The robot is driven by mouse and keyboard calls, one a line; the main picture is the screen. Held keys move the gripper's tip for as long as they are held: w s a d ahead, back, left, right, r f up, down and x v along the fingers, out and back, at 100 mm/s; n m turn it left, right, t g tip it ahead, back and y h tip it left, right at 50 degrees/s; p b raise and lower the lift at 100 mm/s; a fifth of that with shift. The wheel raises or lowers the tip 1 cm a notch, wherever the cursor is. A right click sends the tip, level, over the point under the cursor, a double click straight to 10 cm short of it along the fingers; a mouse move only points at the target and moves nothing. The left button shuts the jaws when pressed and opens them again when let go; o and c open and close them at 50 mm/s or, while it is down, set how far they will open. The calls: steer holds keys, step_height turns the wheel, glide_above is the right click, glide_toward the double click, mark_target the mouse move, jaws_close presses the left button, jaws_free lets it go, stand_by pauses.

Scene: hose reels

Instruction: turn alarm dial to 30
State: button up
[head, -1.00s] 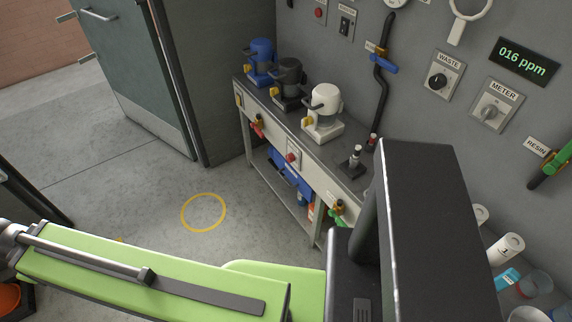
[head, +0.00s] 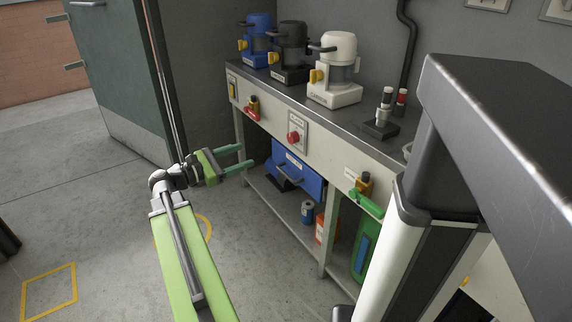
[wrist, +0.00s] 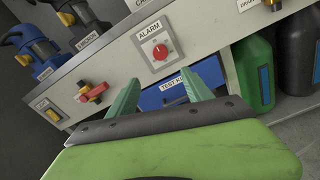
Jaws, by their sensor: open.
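The alarm dial (wrist: 160,52) is a red knob on a white plate labelled ALARM, on the front panel of the bench. In the head view the same red dial (head: 294,137) shows on its plate. My gripper (head: 248,156) is in front of the bench, to the left of the dial and a little lower, with its two green fingers apart and empty. In the wrist view my gripper (wrist: 168,88) points toward the panel, with the dial just beyond and above the fingertips, not touched. The dial's scale marks are too small to read.
Blue, black and white machines stand on the bench top (head: 375,139). A blue test kit drawer or box (head: 297,172) sits below the dial. Floor before the bench is clear.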

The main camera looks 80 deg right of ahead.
glide_toward(290, 139)
steer(key=x, duration=0.9)
steer(key=shift+d, duration=0.15)
steer(key=shift+c, duration=0.3)
steer(key=c, duration=1.2)
steer(key=shift+a, duration=0.4)
jaws_close()
steer(key=shift+s+d, duration=0.1)
steer(key=shift+d, duration=0.2)
